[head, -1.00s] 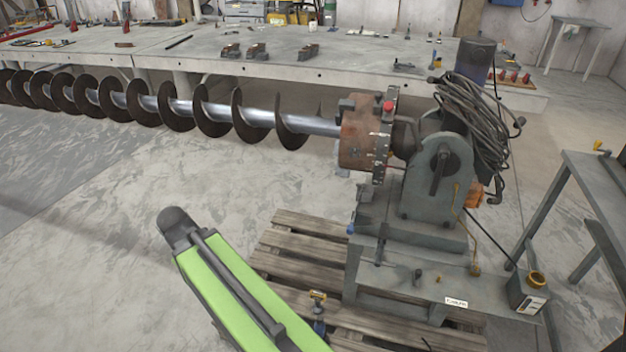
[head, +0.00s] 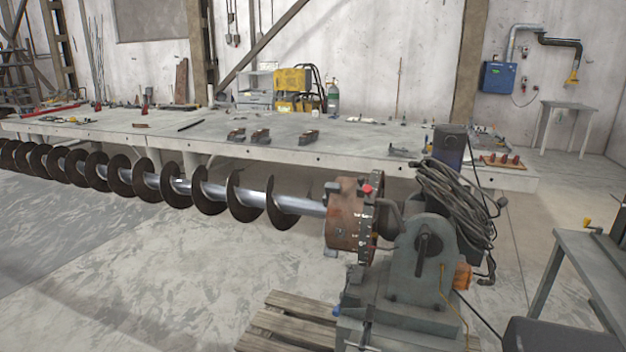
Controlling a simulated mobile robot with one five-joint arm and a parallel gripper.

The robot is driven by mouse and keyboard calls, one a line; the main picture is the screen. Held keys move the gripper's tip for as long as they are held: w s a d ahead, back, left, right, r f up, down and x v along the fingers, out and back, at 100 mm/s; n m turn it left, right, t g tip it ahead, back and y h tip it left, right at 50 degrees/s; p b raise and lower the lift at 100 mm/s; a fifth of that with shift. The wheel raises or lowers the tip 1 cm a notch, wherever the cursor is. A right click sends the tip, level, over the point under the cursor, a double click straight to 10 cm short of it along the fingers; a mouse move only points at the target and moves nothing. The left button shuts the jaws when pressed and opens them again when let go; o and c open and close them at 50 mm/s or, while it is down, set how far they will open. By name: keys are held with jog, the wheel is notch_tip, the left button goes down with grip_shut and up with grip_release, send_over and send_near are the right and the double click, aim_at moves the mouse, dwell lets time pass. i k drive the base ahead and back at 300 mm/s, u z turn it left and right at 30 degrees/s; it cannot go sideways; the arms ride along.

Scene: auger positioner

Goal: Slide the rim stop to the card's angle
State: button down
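The positioner (head: 424,265) stands right of centre in the head view, grey, with a coil of dark cable over it. Its rusty brown chuck (head: 345,222) holds the end of the long auger (head: 250,199), which runs off to the left. A dark rim with pale marks (head: 368,232) sits on the chuck's right side. A small red piece (head: 367,189) is at the rim's top; I cannot tell whether it is the rim stop. No card with a readable angle shows. My gripper is not in view.
A long grey table (head: 290,143) with tools stands behind the auger. A wooden pallet (head: 285,325) lies under the positioner. A grey side table (head: 590,265) stands at the right. The floor at front left is clear.

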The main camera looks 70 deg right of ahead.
aim_at(361, 179)
jog(key=u, duration=0.4)
jog(key=k, duration=1.15)
jog(key=z, duration=0.6)
jog(key=i, duration=1.65)
jog(key=u, duration=0.05)
